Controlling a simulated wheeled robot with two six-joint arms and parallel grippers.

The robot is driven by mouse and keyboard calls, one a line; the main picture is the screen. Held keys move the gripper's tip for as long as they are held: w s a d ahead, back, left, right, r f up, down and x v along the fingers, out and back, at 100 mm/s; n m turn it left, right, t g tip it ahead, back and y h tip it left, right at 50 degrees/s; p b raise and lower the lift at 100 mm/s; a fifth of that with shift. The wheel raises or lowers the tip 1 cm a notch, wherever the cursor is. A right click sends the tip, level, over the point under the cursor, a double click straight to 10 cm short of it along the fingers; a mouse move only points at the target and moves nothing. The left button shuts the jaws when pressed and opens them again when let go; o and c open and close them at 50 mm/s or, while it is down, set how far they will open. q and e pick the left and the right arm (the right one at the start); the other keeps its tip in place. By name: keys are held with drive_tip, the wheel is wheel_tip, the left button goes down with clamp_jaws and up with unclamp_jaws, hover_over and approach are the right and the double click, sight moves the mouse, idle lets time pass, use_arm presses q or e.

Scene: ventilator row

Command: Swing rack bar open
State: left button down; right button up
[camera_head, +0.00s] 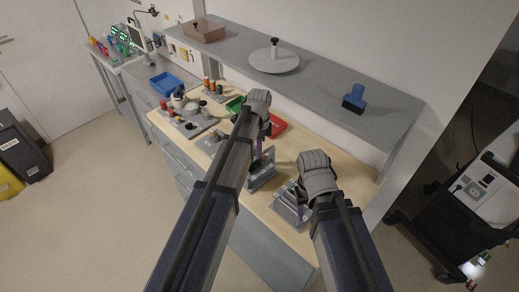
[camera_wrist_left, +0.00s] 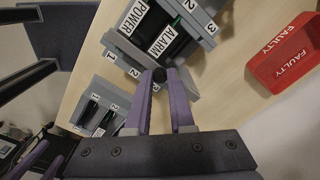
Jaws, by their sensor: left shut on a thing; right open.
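My left gripper (camera_wrist_left: 158,78) is shut on a small black knob at the bar's end. In the head view the rack (camera_head: 262,178) stands on the bench, below my left gripper (camera_head: 264,150), whose fingertips are partly hidden. My right gripper (camera_head: 303,190) is open beside a second grey slotted unit (camera_head: 288,212). That unit (camera_wrist_left: 96,103), with numbered slots, also shows in the left wrist view.
A red FAULTY bin (camera_wrist_left: 288,55) lies close to the rack, and a green bin (camera_head: 235,104) is farther back. A shelf (camera_head: 330,80) overhangs the bench's rear. A tray of parts (camera_head: 188,122) stands to the left.

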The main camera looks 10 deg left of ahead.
idle(0.6)
use_arm(q)
drive_tip(key=d+n, duration=0.1)
drive_tip(key=n, duration=0.1)
drive_tip(key=s+d+n, duration=0.1)
drive_tip(key=n, duration=0.2)
drive_tip(key=shift+s+d, duration=0.15)
drive_tip(key=shift+d, duration=0.25)
drive_tip(key=d+n, duration=0.1)
drive_tip(key=n, duration=0.1)
drive_tip(key=shift+d+n, duration=0.2)
drive_tip(key=shift+n, duration=0.1)
drive_tip(key=shift+d+n, duration=0.45)
drive_tip(key=shift+n, duration=0.35)
drive_tip(key=shift+d+n, duration=0.45)
drive_tip(key=shift+n, duration=0.35)
drive_tip(key=c, duration=0.8)
unclamp_jaws()
drive_tip(key=shift+o, duration=0.2)
